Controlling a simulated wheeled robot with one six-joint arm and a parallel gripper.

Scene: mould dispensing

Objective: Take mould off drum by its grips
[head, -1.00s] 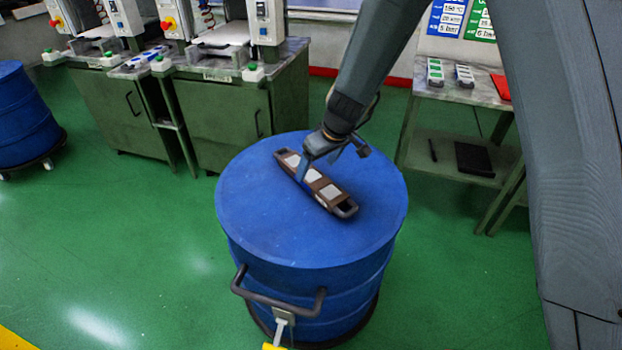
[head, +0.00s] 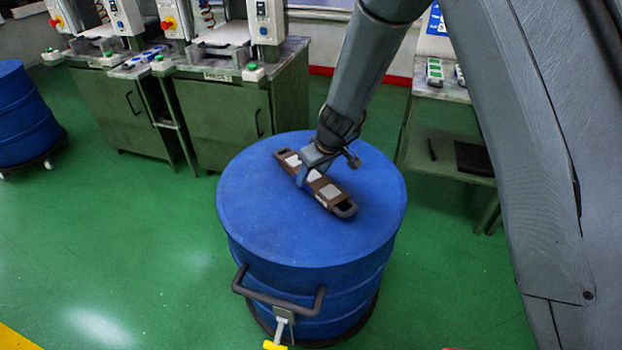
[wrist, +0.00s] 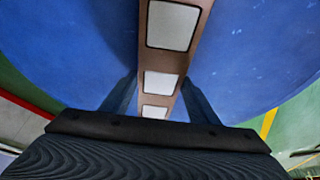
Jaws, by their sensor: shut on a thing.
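The mould (head: 325,190) is a long brown bar with pale square plates and a slot-like grip at each end. It lies on the lid of the blue drum (head: 260,225), running from upper left to lower right. My gripper (head: 304,178) comes down from above and is shut across the mould, left of its middle. In the wrist view the mould (wrist: 184,62) runs between the two fingers (wrist: 161,97), one on each side. I cannot tell whether it is lifted off the lid. The far end grip is outside the wrist view.
The drum has a dark push handle (head: 278,300) at its front. Green press benches (head: 222,125) stand behind left, and a side table (head: 450,92) stands behind right. Another blue drum (head: 22,115) is at far left.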

